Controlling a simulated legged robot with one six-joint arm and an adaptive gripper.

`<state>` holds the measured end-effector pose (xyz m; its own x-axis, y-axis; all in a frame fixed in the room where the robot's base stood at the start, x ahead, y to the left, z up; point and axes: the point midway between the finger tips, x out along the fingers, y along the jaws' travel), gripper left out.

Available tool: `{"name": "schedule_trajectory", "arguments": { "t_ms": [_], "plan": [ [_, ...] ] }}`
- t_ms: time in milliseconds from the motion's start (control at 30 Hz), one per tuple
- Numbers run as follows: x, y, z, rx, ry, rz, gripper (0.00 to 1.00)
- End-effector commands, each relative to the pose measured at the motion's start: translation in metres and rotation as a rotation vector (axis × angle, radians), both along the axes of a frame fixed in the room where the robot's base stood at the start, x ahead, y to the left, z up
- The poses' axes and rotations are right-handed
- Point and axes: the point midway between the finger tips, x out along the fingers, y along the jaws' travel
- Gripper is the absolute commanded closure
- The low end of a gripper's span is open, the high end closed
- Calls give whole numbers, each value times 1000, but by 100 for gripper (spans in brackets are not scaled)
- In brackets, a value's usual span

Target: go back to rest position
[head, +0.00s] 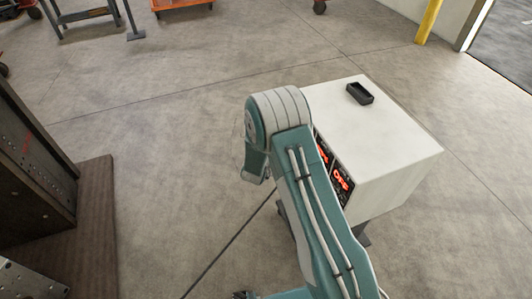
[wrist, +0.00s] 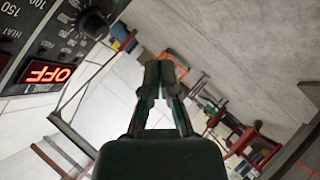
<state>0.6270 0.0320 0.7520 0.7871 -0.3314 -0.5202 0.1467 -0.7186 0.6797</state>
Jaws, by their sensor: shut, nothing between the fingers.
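My gripper (wrist: 158,75) shows in the wrist view with its two fingers together and nothing between them. In the head view my teal and white arm rises from the bottom, bends at the top and folds down on the far side. The gripper itself is hidden there. In the wrist view a dark control panel (wrist: 45,55) with a dial and a glowing red OFF display is close by at the upper left, apart from the fingers.
A white box-shaped cabinet (head: 395,150) stands right of my arm, with a black tray (head: 360,93) on top and red displays on its front. A dark metal block (head: 30,160) sits on a brown pallet (head: 97,230) at left. The floor between is clear.

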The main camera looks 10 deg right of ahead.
Motion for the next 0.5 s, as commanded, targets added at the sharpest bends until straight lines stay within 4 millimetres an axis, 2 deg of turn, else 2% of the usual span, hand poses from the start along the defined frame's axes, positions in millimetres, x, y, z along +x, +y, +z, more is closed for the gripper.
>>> {"name": "schedule_trajectory", "arguments": {
  "t_ms": [500],
  "plan": [
    [-5,1,3,0,-1,-1,100]
  ]
}}
